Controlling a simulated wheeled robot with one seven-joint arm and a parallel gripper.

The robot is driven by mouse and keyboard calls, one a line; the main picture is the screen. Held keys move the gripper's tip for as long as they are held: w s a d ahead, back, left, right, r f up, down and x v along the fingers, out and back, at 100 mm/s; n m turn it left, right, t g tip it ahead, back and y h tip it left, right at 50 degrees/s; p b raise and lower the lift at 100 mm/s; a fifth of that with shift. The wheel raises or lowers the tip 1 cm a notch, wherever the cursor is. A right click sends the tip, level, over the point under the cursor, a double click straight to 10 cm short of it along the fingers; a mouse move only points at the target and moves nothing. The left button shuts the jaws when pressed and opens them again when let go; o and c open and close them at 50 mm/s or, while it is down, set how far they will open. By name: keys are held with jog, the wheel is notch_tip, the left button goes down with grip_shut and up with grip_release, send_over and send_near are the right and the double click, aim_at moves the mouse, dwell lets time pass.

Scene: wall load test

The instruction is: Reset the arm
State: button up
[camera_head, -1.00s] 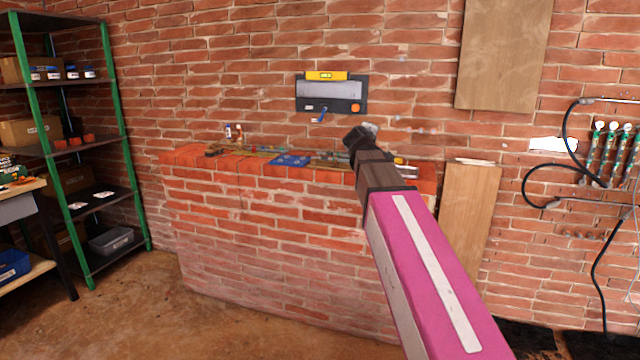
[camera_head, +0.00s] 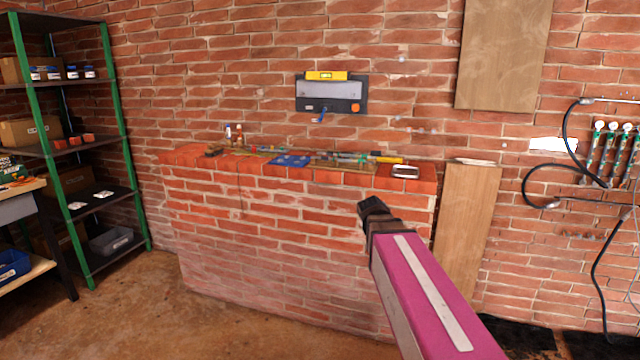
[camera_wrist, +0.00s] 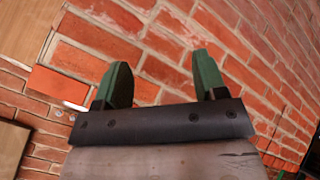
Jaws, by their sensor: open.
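My arm, with a pink and white link, reaches in from the lower right of the head view. Its dark end stands in front of the face of the low brick wall (camera_head: 270,225), below the wall's top, and the fingers cannot be made out there. In the wrist view my gripper (camera_wrist: 160,82) shows two green and black fingers spread wide apart. Nothing is between them; only brick surface shows beyond.
Several tools and a blue item (camera_head: 290,160) lie on the low wall's top. A wooden board (camera_head: 468,225) leans at its right. Hoses and gauges (camera_head: 610,150) hang at the far right. A green-posted shelf (camera_head: 75,150) stands left. The floor in front is open.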

jog(key=s+a+f+m+g+y, duration=0.1)
jog(key=s+f+m+g+y, duration=0.3)
jog(key=s+f, duration=1.4)
notch_tip(320, 180, down, 3)
jog(key=g, duration=0.3)
jog(key=shift+s+a+g, duration=0.3)
jog(key=shift+s, duration=0.05)
jog(key=shift+r, duration=0.1)
